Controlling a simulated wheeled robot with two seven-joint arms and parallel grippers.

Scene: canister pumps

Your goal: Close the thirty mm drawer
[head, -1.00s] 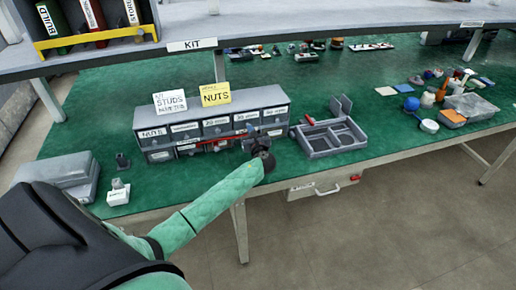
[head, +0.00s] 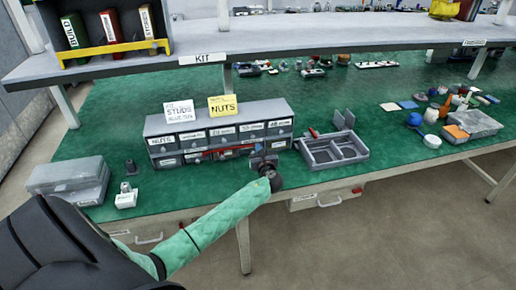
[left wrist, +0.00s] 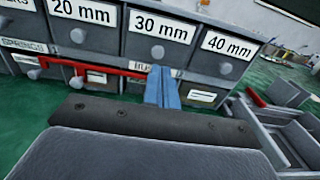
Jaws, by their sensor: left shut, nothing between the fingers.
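The thirty mm drawer (head: 252,131) is in the top row of a grey cabinet (head: 218,122), between the 20 mm and 40 mm drawers. In the left wrist view its front (left wrist: 160,35) looks about level with its neighbours, with a round knob in the middle. My left gripper (head: 259,152) is shut and empty just in front of the cabinet. In the left wrist view its blue fingers (left wrist: 162,85) point at the area below the thirty mm drawer and cover part of the lower drawer there. My right gripper is not in view.
A red bar (left wrist: 85,67) runs across the lower drawers, left of my fingers. An open grey divided tray (head: 330,152) stands right of the cabinet. Grey cases (head: 68,178) lie at the left. A shelf (head: 290,43) spans above the green bench.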

